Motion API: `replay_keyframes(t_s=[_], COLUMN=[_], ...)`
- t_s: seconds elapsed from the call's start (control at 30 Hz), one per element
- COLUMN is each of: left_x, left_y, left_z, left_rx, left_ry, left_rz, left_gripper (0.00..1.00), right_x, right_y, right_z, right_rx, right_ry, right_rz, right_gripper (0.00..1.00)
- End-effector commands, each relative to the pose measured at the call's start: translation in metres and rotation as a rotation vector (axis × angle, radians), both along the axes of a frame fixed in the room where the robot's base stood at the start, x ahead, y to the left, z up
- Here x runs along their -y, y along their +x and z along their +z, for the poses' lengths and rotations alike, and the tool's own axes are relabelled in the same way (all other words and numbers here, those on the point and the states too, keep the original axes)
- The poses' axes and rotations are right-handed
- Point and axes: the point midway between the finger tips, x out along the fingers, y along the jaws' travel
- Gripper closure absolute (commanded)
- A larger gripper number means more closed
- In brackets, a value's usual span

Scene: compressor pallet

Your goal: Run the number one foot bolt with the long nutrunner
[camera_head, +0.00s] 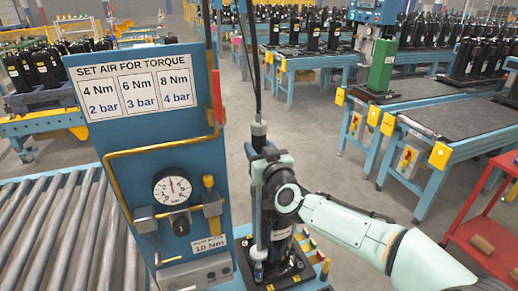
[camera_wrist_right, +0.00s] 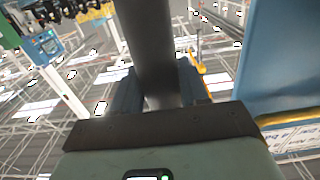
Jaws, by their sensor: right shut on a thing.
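My right arm comes in from the right and its gripper (camera_head: 270,160) is shut on the long nutrunner (camera_head: 258,130), which hangs upright from a dark hose. In the right wrist view the dark shaft of the nutrunner (camera_wrist_right: 150,50) stands between the two fingers (camera_wrist_right: 155,88). Below and behind the gripper a black compressor (camera_head: 281,232) stands on a dark base plate. The thin lower shaft of the nutrunner runs down along the compressor's left side. I cannot make out the number one foot bolt or whether the tool's tip touches it. My left gripper is out of view.
A blue panel (camera_head: 165,125) with a torque chart (camera_head: 137,90), a pressure gauge (camera_head: 172,190) and a yellow pipe stands close at the left. A roller conveyor (camera_head: 60,235) lies beside it. A red cart (camera_head: 485,240) and blue benches stand at the right, with open floor between.

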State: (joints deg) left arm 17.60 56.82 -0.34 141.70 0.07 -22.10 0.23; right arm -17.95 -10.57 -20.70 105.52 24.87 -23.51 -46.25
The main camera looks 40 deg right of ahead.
Motion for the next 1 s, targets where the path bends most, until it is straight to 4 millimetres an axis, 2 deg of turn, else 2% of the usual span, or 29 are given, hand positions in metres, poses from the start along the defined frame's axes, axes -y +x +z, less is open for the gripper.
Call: replay_keyframes(t_s=[0.43, 1.0], left_x=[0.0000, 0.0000], left_y=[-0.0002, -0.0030], left_z=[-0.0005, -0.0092], left_rx=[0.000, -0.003], left_ry=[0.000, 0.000], left_rz=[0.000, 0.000], left_gripper=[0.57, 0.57], right_x=[0.0009, 0.0008], right_y=[-0.0005, -0.0005], right_z=[0.0027, -0.0066], right_rx=[0.007, 0.007], right_ry=[-0.001, -0.001], right_rz=[-0.002, -0.002], right_gripper=[1.00, 1.00])
